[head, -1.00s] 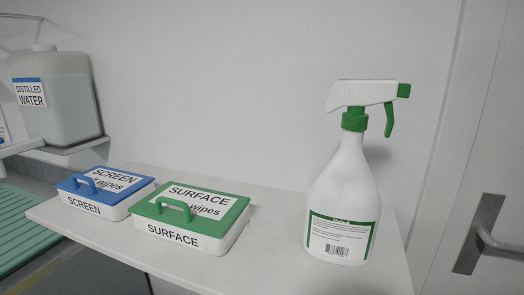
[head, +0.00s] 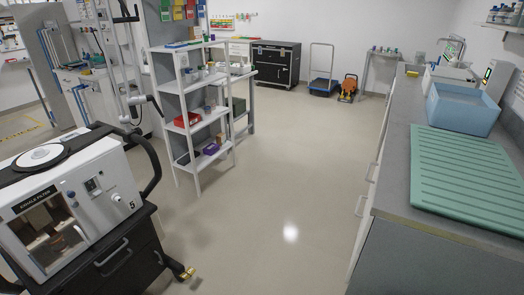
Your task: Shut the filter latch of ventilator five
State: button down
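A white ventilator (head: 100,195) with the number 5 on its front stands at the lower left of the head view, on a dark cart (head: 125,255). A small pale handle or latch (head: 80,233) shows at the door's right edge. I cannot tell whether it is shut. A knob and a small display sit to the right of the door. My gripper is not in view.
A white shelf rack (head: 195,110) stands behind the ventilator. A grey counter (head: 400,170) with a green ribbed mat (head: 465,172) and a blue tub (head: 462,108) runs along the right. The floor (head: 285,190) between them is clear. A black cabinet (head: 276,64) stands at the back.

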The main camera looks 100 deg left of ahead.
aim_at(70, 194)
jog(key=u, duration=3.6)
